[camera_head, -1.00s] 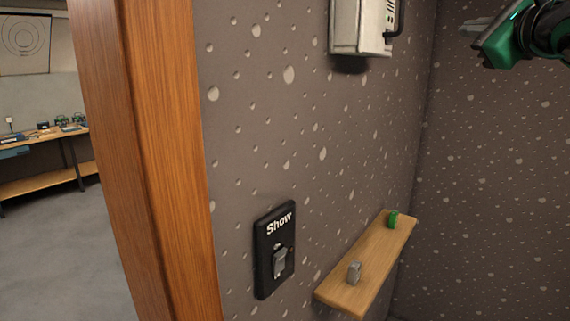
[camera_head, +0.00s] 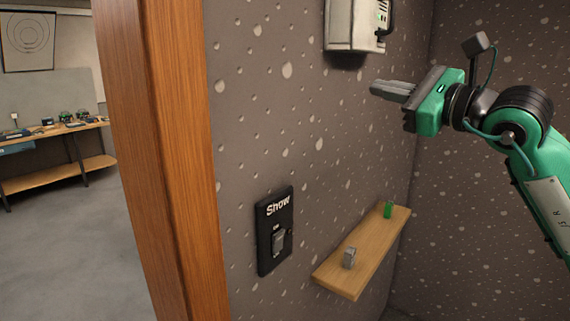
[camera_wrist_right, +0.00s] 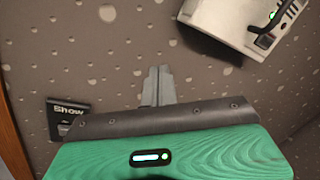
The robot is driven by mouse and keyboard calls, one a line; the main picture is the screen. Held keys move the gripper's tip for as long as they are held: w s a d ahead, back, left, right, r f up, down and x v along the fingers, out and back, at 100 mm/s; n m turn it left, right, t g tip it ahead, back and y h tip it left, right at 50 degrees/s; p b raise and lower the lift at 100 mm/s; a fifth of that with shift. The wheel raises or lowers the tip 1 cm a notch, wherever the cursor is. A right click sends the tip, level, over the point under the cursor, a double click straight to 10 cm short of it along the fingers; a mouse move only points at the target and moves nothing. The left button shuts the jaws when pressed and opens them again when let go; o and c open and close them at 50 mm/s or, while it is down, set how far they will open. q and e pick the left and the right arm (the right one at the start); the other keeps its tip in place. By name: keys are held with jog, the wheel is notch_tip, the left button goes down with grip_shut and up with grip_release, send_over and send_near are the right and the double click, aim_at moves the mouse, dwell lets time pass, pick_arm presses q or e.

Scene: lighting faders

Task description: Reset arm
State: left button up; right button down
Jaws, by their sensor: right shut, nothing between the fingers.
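My right gripper (camera_head: 374,88) is at the right of the head view, on a green arm (camera_head: 545,165). Its grey fingers are together and empty, pointing left toward the speckled wall. It hangs below and right of a white wall box (camera_head: 352,25) and above the wooden shelf (camera_head: 345,285). The right wrist view shows the closed fingers (camera_wrist_right: 157,72) in front of the wall, apart from the box (camera_wrist_right: 235,22). A black "Show" switch plate (camera_head: 274,232) is on the wall; it also shows in the right wrist view (camera_wrist_right: 60,108). My left gripper is out of view.
The shelf holds a small grey piece (camera_head: 349,258) and a small green piece (camera_head: 388,209). A wooden door post (camera_head: 165,160) stands left of the wall. Beyond it are open floor (camera_head: 70,250) and a workbench (camera_head: 65,178) with several items.

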jog(key=s+a+f+m+g+y, duration=0.1)
jog(key=s+a+f+m+y, duration=0.4)
jog(key=f+m+y, duration=0.4)
jog(key=s+d+f+m+t+h, duration=0.1)
jog(key=d+f+m+h, duration=0.4)
jog(key=f+m+h, duration=0.55)
jog(key=d+f+m+t+h, duration=0.2)
jog(key=d+f+m+h, duration=0.4)
jog(key=f+m, duration=0.7)
jog(key=s+d+f+m+t+h, duration=0.1)
jog(key=d+f+m+h, duration=0.3)
jog(key=f+m+h, duration=0.75)
jog(key=s+f+m+g+y, duration=0.4)
jog(key=s+f+g, duration=0.3)
jog(key=s+f, duration=0.45)
jog(key=s+a+f+m+g+y, duration=0.1)
jog(key=s+a+f+g, duration=0.15)
jog(key=s+f, duration=0.35)
jog(key=s+a+f+g+y, duration=0.15)
jog(key=s+f+g, duration=0.25)
jog(key=s, duration=0.4)
notch_tip(320, 180, down, 32)
jog(key=s+f+g, duration=0.1)
jog(key=s+d+f+g, duration=0.1)
jog(key=s+d+f, duration=0.2)
jog(key=s+f, duration=1.4)
jog(key=shift+s+f, duration=0.4)
jog(key=shift+s, duration=0.55)
